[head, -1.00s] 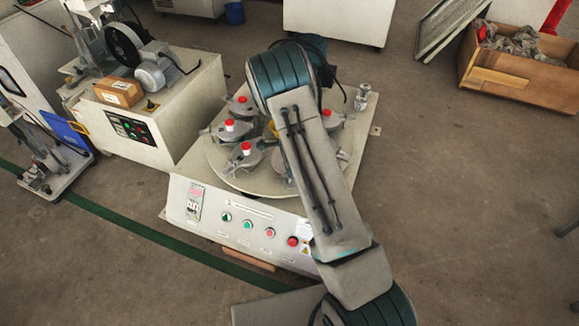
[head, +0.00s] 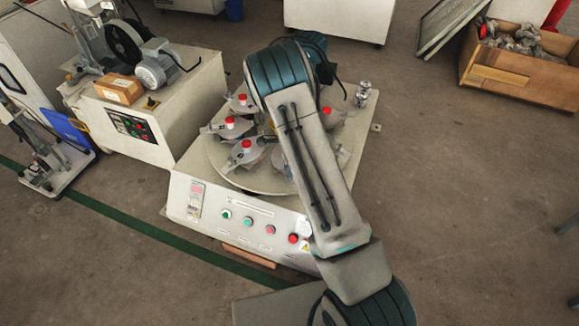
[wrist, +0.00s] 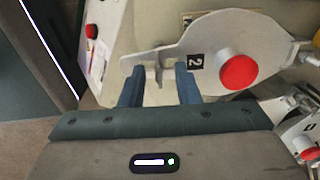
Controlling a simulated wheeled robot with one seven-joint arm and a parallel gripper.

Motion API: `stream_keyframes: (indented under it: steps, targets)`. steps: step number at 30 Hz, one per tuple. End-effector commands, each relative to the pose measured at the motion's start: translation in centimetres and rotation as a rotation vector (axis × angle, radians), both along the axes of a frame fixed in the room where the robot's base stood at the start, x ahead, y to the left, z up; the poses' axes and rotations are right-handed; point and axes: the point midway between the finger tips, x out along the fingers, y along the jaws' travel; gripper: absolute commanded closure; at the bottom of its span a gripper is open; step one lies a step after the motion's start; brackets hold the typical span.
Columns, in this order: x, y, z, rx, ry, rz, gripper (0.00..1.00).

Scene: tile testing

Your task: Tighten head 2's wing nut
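Head 2 (wrist: 215,45) is a pale grey plate with a black "2" label (wrist: 195,61) and a red knob (wrist: 238,72), seen in the wrist view. Its small grey wing nut (wrist: 158,70) sits at the plate's left end. My gripper (wrist: 158,84) is open, one finger on each side of the wing nut, with a visible gap to each finger. In the head view my arm hides the gripper and head 2's wing nut.
The round turntable (head: 222,172) carries several red-knobbed heads close together. Another head's red knob (wrist: 310,153) is near my gripper's right side. The control panel (head: 240,215) is at the machine's front. Metal weights (head: 363,94) stand at its back right corner.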

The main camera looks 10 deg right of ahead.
Motion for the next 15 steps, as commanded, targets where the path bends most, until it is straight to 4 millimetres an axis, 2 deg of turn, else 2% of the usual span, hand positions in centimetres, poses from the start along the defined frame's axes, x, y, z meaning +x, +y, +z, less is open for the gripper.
stream_keyframes:
  steps: [4,7,15]
  targets:
    - [0.0,0.0,0.4,0.0,0.0,0.0,0.71]
    - [0.0,0.0,1.6,0.0,0.0,0.001,0.71]
    - [0.1,0.0,7.7,0.001,-0.003,0.001,0.71]
